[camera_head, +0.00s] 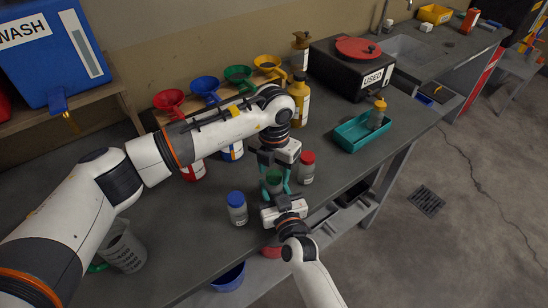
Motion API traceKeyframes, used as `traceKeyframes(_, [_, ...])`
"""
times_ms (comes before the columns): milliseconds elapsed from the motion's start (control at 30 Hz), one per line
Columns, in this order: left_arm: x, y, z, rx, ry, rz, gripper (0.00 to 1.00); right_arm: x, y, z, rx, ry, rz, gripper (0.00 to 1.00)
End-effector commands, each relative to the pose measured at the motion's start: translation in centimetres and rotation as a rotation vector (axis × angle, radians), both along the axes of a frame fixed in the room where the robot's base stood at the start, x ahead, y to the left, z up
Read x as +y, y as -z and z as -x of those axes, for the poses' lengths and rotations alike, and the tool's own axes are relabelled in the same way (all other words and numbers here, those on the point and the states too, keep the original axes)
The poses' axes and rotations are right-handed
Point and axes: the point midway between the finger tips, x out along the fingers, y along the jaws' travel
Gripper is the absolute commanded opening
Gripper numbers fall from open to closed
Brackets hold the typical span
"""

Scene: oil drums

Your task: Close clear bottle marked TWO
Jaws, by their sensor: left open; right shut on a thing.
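Three small clear bottles are on the grey bench: one with a blue cap (237,208), one with a red cap (307,168), and one with a green top (273,177) between my grippers. No marking TWO can be read on any of them. My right gripper (275,196), coming from the front, is shut on the green-topped bottle, whose body is mostly hidden by the fingers. My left gripper (275,168), coming from behind and above, is open with its teal fingers around the green top. I cannot tell whether they touch it or how the cap sits.
Red (169,102), blue (206,90), green (238,76) and yellow (267,66) funnels line the back. A black USED box (352,68) and teal tray (360,133) stand right. A clear jug (122,248) stands front left. Bench is free between blue-capped bottle and jug.

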Motion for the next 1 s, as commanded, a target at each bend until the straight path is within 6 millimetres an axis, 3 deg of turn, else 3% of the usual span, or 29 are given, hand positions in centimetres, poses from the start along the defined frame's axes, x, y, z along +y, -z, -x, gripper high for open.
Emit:
traceKeyframes(400, [0.0, 0.91, 0.01, -0.001, 0.0, -0.001, 0.53, 0.0, 0.01, 0.0, 0.0, 0.0, 0.0, 0.0])
traceKeyframes(700, [0.01, 0.88, 0.0, -0.001, 0.0, -0.001, 0.07, 0.0, 0.01, 0.0, 0.0, 0.0, 0.0, 0.0])
traceKeyframes(833, [0.02, 0.86, -0.02, -0.001, 0.014, 0.0, 0.07, 0.0, 0.02, 0.01, 0.0, 0.0, 0.0, 0.0])
traceKeyframes(1000, [0.01, 0.88, 0.0, -0.001, 0.165, -0.001, 0.07, 0.0, 0.02, 0.01, 0.0, 0.0, 0.0, 0.0])
